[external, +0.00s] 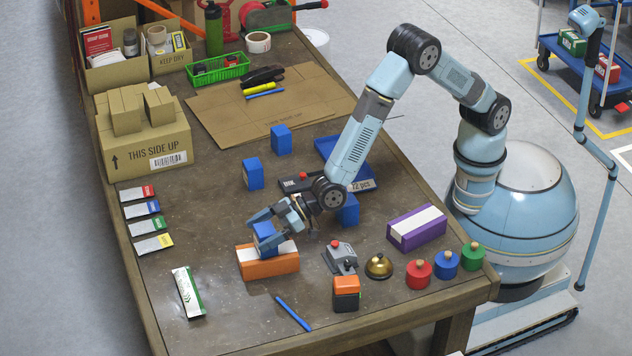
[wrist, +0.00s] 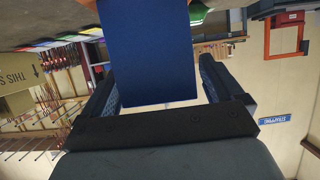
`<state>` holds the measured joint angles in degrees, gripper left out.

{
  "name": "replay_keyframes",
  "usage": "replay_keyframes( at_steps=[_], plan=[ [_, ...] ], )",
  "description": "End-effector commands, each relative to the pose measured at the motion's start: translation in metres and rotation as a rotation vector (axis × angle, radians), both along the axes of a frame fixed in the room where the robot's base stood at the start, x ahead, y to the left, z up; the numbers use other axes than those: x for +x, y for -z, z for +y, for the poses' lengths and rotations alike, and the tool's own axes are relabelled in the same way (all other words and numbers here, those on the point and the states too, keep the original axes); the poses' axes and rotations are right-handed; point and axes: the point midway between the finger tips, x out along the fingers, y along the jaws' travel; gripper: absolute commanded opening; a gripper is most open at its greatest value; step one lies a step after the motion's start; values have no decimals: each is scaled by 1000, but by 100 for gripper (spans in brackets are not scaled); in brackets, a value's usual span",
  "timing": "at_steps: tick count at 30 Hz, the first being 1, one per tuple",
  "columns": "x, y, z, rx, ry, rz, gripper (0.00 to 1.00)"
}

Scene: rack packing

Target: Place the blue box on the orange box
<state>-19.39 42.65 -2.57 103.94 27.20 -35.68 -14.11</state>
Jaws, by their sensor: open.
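A blue box (external: 265,236) stands over the orange box (external: 268,267), which has a white band on top. The blue box appears to rest on it, though the fingers partly hide where they meet. My gripper (external: 268,222) is open around the blue box. In the wrist view the blue box (wrist: 148,50) fills the space between my two fingers (wrist: 160,85), with a narrow gap visible at the right finger. More blue boxes stand on the table: one at the left (external: 252,174), one farther back (external: 281,140) and one beside my wrist (external: 348,211).
A grey device (external: 340,258), a brass bell (external: 379,266) and an orange-and-black block (external: 346,294) stand right of the orange box. A purple box (external: 416,229) is farther right. A white-green packet (external: 187,292) and a blue pen (external: 293,313) lie in front. Cardboard boxes (external: 145,145) stand back left.

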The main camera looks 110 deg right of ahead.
Motion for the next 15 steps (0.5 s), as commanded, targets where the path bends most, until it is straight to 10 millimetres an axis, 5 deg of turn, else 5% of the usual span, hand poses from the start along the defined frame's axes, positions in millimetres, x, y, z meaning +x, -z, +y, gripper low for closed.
replay_keyframes(
  at_steps=[15],
  plan=[
    [-83, -35, 1, -1, -1, -1, 94]
  ],
)
